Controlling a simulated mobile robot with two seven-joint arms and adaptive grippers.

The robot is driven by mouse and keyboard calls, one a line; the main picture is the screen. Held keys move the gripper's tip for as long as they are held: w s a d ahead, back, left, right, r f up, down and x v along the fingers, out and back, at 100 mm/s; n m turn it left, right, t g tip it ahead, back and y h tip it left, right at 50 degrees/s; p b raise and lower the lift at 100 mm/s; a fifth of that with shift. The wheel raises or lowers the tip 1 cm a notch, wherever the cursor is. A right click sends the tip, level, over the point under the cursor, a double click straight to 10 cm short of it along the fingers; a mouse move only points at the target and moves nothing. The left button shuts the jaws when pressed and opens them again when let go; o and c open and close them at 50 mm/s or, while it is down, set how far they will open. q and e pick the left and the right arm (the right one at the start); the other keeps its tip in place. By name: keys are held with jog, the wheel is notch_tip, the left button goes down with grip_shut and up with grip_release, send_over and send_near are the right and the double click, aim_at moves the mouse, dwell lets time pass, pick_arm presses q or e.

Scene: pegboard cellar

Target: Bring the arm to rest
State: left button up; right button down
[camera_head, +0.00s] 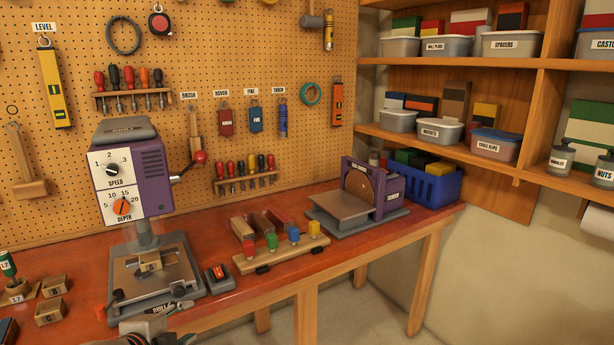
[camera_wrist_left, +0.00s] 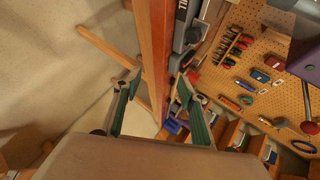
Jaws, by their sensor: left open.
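My left gripper (camera_head: 160,328) shows at the bottom edge of the head view, by the front edge of the red-topped workbench (camera_head: 285,273) and in front of the drill press base. Part of it is cut off by the frame. In the left wrist view the two green fingers of the left gripper (camera_wrist_left: 155,92) stand wide apart with nothing held between them. The wooden bench edge (camera_wrist_left: 155,50) runs behind the gap, and I cannot tell how far off it is. My right gripper is in neither view.
The drill press (camera_head: 130,175) stands close behind the left gripper. A small switch box (camera_head: 218,278), a wooden rack with coloured pieces (camera_head: 285,252), a disc sander (camera_head: 370,190) and a blue crate (camera_head: 432,187) line the bench to the right. Small wooden blocks (camera_head: 50,310) lie left.

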pick_arm(q)
jog(key=s+d+f+n+g+h, duration=0.15)
jog(key=s+f+n, duration=0.3)
jog(key=f, duration=0.45)
jog(key=s+d+f+n, duration=0.3)
jog(key=s+f, duration=0.3)
jog(key=f, duration=0.3)
jog(key=s+f+n, duration=0.6)
jog(key=s+f, duration=0.4)
jog(key=s, duration=0.3)
jog(key=shift+s+d+f+y, duration=0.2)
jog(key=shift+s+y, duration=0.2)
jog(key=shift+y, duration=0.05)
